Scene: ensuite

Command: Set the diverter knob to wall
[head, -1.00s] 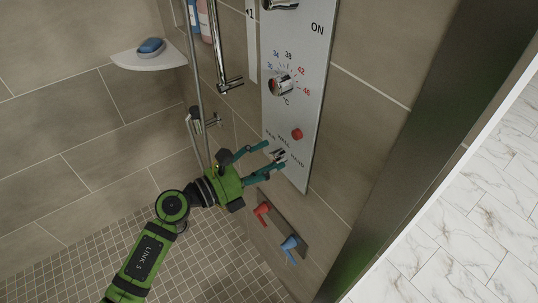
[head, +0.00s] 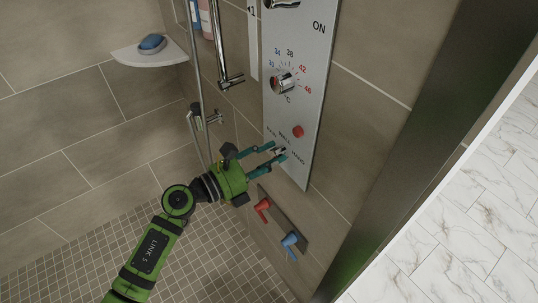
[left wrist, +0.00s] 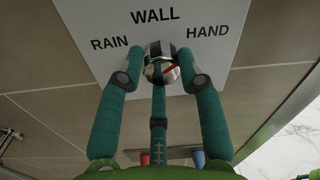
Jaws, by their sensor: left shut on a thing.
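The silver diverter knob (left wrist: 159,64) sits low on the white shower panel (head: 312,80), between the printed words RAIN, WALL and HAND. In the left wrist view, RAIN is at its left, WALL above and HAND at its right. A dark band and a short red line show on the knob. The red line slants toward the right, nearer HAND than WALL. My left gripper (head: 279,151) is shut on the knob, its teal fingers on either side; it fills the left wrist view (left wrist: 160,83). The fingers hide the knob's edges.
Above the knob are a red button (head: 298,131) and a temperature knob (head: 282,84). Red (head: 262,209) and blue (head: 290,242) lever handles stick out below the panel. A vertical rail (head: 217,40) stands left of it. A corner shelf (head: 150,59) holds a blue item.

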